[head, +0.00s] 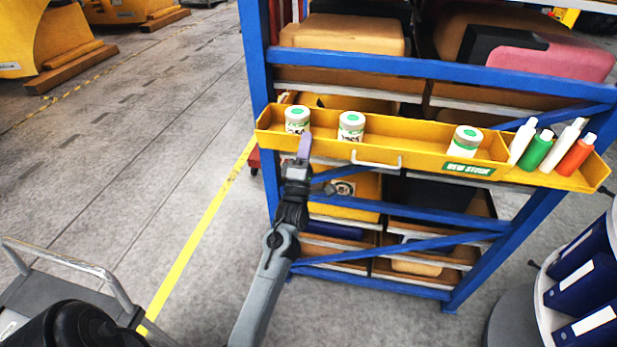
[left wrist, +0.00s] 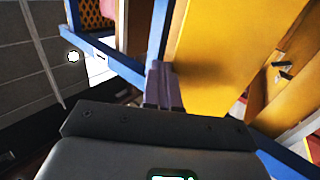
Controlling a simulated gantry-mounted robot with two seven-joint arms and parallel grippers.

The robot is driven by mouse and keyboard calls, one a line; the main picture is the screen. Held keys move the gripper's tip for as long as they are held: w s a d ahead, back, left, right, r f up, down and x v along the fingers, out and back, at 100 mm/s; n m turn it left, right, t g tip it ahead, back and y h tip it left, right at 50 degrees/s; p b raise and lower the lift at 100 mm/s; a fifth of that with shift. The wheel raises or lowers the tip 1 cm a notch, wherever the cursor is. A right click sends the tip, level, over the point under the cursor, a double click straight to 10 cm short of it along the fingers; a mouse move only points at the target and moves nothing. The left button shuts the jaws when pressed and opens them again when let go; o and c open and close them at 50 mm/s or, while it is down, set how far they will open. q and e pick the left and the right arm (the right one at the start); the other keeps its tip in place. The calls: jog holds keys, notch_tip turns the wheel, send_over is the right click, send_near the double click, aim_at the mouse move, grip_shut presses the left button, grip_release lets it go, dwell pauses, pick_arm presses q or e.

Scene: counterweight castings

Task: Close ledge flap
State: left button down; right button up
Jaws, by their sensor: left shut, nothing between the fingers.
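A yellow ledge (head: 425,160) with a white handle (head: 376,160) and a green "NEW STOCK" label runs across the front of a blue rack. It reads as a shallow trough; I cannot tell which part is the flap's hinge edge. My left gripper (head: 304,146) is shut and empty, pointing up at the front face of the ledge near its left end, just below a jar. In the left wrist view, the shut fingers (left wrist: 162,86) stand beside a large yellow panel (left wrist: 220,50); I cannot tell whether they touch it. My right gripper is not in view.
Three white jars with green lids, one (head: 351,126) near the handle, stand along the ledge. White, green and orange tubes (head: 537,149) stand in its right part. The blue rack (head: 257,50) holds boxes. A grey cart (head: 60,285) is lower left; open floor lies left.

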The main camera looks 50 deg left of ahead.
pick_arm(q)
jog(key=shift+w+a+r, duration=0.3)
jog(key=shift+w+a, duration=0.2)
jog(key=shift+a, duration=0.05)
dwell(0.5)
